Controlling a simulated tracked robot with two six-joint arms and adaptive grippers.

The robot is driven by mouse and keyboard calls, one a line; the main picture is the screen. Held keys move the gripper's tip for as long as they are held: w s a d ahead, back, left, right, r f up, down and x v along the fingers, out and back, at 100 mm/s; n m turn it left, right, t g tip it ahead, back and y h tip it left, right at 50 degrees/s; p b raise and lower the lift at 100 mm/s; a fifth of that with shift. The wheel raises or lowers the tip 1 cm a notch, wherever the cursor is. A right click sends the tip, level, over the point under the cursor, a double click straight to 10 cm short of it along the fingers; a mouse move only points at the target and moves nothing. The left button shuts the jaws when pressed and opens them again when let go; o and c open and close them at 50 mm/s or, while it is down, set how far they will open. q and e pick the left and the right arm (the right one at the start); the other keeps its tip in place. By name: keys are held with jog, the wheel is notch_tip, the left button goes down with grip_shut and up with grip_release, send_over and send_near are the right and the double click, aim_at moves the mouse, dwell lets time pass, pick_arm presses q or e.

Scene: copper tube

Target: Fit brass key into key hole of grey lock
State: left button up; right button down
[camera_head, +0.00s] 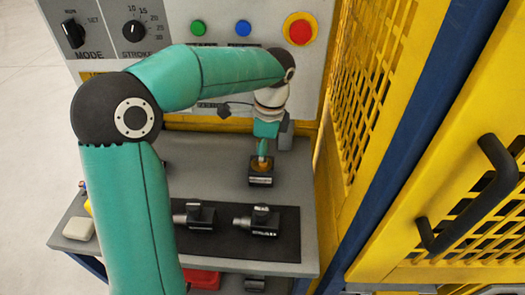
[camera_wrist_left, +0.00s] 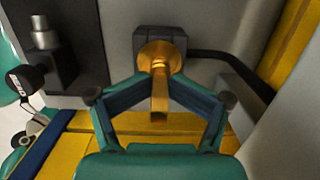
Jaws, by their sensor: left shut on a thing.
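My left gripper (camera_wrist_left: 160,100) has its two fingers on either side of the brass key (camera_wrist_left: 160,90) in the left wrist view and is shut on it. The key's round part lies against a dark grey block (camera_wrist_left: 172,38), which looks like the grey lock; the key hole is hidden. In the head view my left gripper (camera_head: 264,148) points down, with a brass part (camera_head: 262,162) just below it. Under that is a small black block with a label (camera_head: 261,181). How deep the key sits I cannot tell. My right gripper is not in view.
A dark mat (camera_head: 228,251) holds two black fittings (camera_head: 200,217) on the grey bench (camera_head: 215,165). A control panel (camera_head: 185,12) with knobs and buttons stands behind. A yellow mesh guard (camera_head: 372,50) closes the right side. A black rod (camera_wrist_left: 222,57) runs right of the block.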

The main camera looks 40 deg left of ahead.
pick_arm(q)
jog(key=shift+d, duration=0.15)
notch_tip(320, 180, up, 12)
jog(key=w+d+p, duration=0.1)
jog(key=shift+p, duration=0.3)
jog(key=shift+o, duration=0.4)
jog(key=shift+s+a+f+p, duration=0.15)
jog(key=shift+s+a+p, duration=0.1)
jog(key=shift+p, duration=0.1)
jog(key=s+a+f+n+g+y+p, duration=0.1)
jog(key=s+a+f+g+y+p, duration=0.1)
jog(key=s+a+p, duration=0.1)
send_near(221, 178)
jog(key=shift+s+a+f+g+b, duration=0.1)
jog(key=shift+s+f+g+b, duration=0.05)
jog(key=shift+s+g+b, duration=0.2)
jog(key=shift+w+p+x, duration=0.2)
jog(key=shift+p+x, duration=0.05)
jog(key=shift+x, duration=1.2)
jog(key=shift+w+p+x, duration=0.2)
jog(key=shift+p+x, duration=0.05)
jog(key=shift+x, duration=1.2)
jog(key=shift+f, duration=0.15)
